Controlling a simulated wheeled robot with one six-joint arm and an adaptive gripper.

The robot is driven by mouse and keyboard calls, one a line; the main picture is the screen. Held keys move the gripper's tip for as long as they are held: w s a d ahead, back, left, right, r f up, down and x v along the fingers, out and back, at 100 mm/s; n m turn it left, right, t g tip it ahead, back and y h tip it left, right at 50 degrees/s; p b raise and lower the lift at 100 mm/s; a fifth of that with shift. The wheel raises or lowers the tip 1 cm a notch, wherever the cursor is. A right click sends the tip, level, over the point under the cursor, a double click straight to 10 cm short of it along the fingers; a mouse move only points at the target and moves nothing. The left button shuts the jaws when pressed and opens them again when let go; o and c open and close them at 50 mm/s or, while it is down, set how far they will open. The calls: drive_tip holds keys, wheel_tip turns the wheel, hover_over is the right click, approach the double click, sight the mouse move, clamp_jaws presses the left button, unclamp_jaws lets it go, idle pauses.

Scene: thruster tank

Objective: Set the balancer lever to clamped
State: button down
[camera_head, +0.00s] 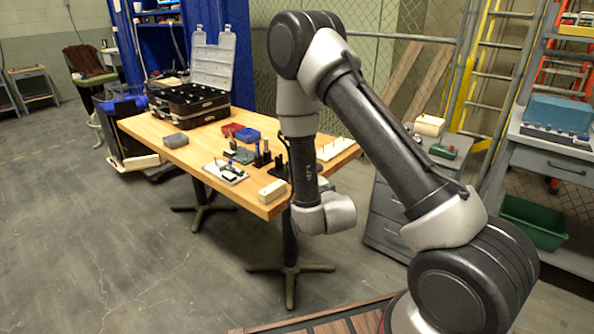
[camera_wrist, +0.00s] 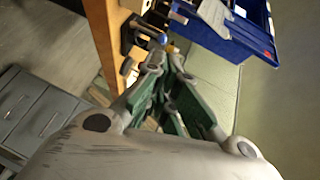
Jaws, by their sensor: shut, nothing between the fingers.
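In the wrist view, my gripper (camera_wrist: 165,62) has its green-and-grey fingers brought together, with nothing held between them. Just beyond the fingertips, a small blue-tipped knob (camera_wrist: 162,38) shows beside a dark fitting (camera_wrist: 133,35) at the wooden edge. I cannot tell whether this is the balancer lever, nor its position, nor whether the fingers touch it. In the head view, my gripper is hidden behind my wrist, near the table's right end. No balancer lever can be made out for certain there.
The wooden table (camera_head: 150,128) holds a black case (camera_head: 190,107), a pale plate with small parts (camera_head: 225,172), a light block (camera_head: 272,191) and red and blue trays. A blue bin (camera_wrist: 262,40) is close right of my fingers.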

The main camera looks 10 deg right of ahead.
drive_tip(key=w, duration=0.3)
drive_tip(key=w+f, duration=0.1)
drive_tip(key=w, duration=0.3)
drive_tip(key=w+f, duration=0.1)
drive_tip(key=w, duration=0.2)
drive_tip(key=shift+w+a, duration=0.15)
drive_tip(key=shift+a, duration=0.05)
drive_tip(key=shift+r, duration=0.1)
drive_tip(key=shift+w+a+g, duration=0.15)
drive_tip(key=shift+w+g, duration=0.05)
drive_tip(key=shift+g, duration=0.1)
drive_tip(key=shift+w+a+r+n+g, duration=0.15)
drive_tip(key=shift+n+g, duration=0.15)
drive_tip(key=shift+w+a+r+n+g+h, duration=0.15)
drive_tip(key=shift+w+a+n+g+h, duration=0.2)
drive_tip(key=shift+w+g, duration=0.2)
drive_tip(key=shift+w+a+r+n+g+h, duration=0.15)
drive_tip(key=shift+w+a+n+g+h, duration=0.2)
drive_tip(key=shift+g, duration=0.3)
drive_tip(key=shift+w+a+f, duration=0.1)
drive_tip(key=shift+w+a, duration=0.25)
drive_tip(key=shift+w, duration=0.2)
drive_tip(key=shift+w+a+f, duration=0.1)
drive_tip(key=shift+w+a, duration=0.25)
drive_tip(key=shift+w, duration=0.2)
